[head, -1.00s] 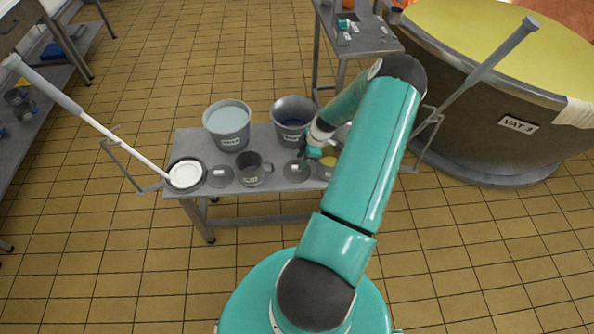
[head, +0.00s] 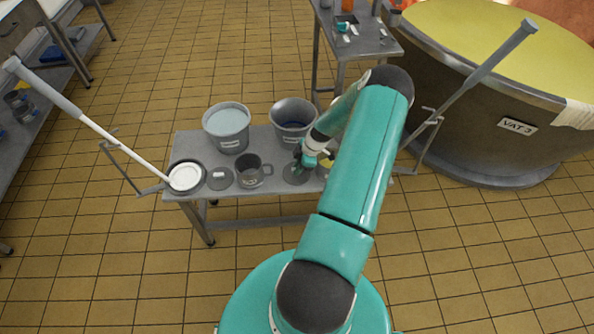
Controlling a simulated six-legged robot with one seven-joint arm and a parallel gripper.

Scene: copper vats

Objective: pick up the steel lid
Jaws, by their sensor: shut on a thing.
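A round grey steel lid (head: 294,176) is at the front right of the low grey bench, right of the grey mug. My gripper (head: 299,165) is over this lid and shut on it, around its middle. The fingers are small in the view and partly hide the lid's top. I cannot tell whether the lid is clear of the bench top. A second round grey lid (head: 219,179) with a pale tag lies left of the mug.
The bench (head: 184,150) also holds a pail of pale liquid (head: 227,143), a darker pail (head: 292,136), a grey mug (head: 249,180) and a dish with a white disc (head: 186,178). My arm partly hides a yellow-topped item (head: 325,163). Vat 3 (head: 475,125) stands right.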

